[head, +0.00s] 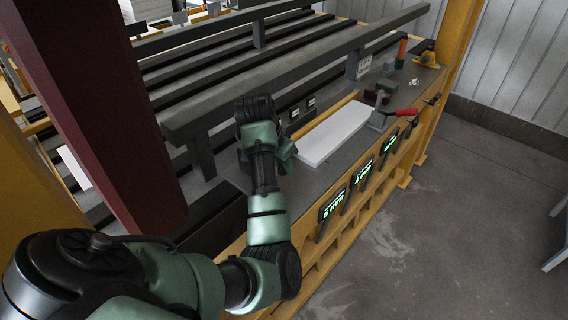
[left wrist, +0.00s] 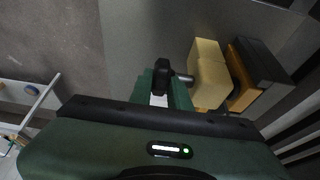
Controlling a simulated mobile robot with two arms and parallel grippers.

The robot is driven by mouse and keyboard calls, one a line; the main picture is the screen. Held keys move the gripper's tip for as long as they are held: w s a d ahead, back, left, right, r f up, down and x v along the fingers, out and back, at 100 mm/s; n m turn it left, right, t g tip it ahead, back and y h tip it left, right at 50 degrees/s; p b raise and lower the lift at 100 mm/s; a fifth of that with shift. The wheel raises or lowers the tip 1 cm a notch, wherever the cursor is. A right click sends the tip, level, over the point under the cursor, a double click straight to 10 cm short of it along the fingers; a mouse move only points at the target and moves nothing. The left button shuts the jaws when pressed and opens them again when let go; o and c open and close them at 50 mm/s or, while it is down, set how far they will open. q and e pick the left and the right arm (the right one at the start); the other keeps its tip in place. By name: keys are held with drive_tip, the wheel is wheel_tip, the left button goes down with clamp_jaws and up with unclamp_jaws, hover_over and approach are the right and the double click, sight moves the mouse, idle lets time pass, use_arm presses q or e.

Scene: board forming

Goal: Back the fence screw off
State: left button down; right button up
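In the left wrist view, a black knob (left wrist: 162,76) sits on a short metal screw shaft (left wrist: 184,78). The shaft meets a pale yellow block (left wrist: 208,74). My left gripper (left wrist: 163,88) has its two green fingers apart, with the knob between or just beyond their tips. I cannot tell whether the fingers grip it. In the head view, my left gripper (head: 284,152) is at the near-left end of the bench, beside the white board (head: 335,134); its fingers and the knob are hidden there. My right gripper is not in view.
A yellow strip (head: 324,117) runs along the board's back edge. A clamp with a red handle (head: 406,112) stands at the board's far end. Lit green displays (head: 334,203) line the bench front. A long grey beam (head: 300,68) crosses above. A dark red post (head: 105,110) stands left.

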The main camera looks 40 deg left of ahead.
use_arm(q)
drive_tip(key=shift+t, duration=0.3)
drive_tip(key=shift+s+t, duration=0.1)
drive_tip(key=shift+t, duration=0.3)
drive_tip(key=shift+s+f+t+b, duration=0.2)
drive_tip(key=shift+t+b, duration=0.55)
drive_tip(key=shift+t, duration=0.35)
drive_tip(key=t+b, duration=0.2)
drive_tip(key=shift+s+f+b, duration=0.1)
drive_tip(key=shift+b, duration=0.2)
drive_tip(key=shift+r+t+b, duration=0.2)
drive_tip(key=shift+t+b, duration=0.4)
drive_tip(key=shift+t, duration=0.2)
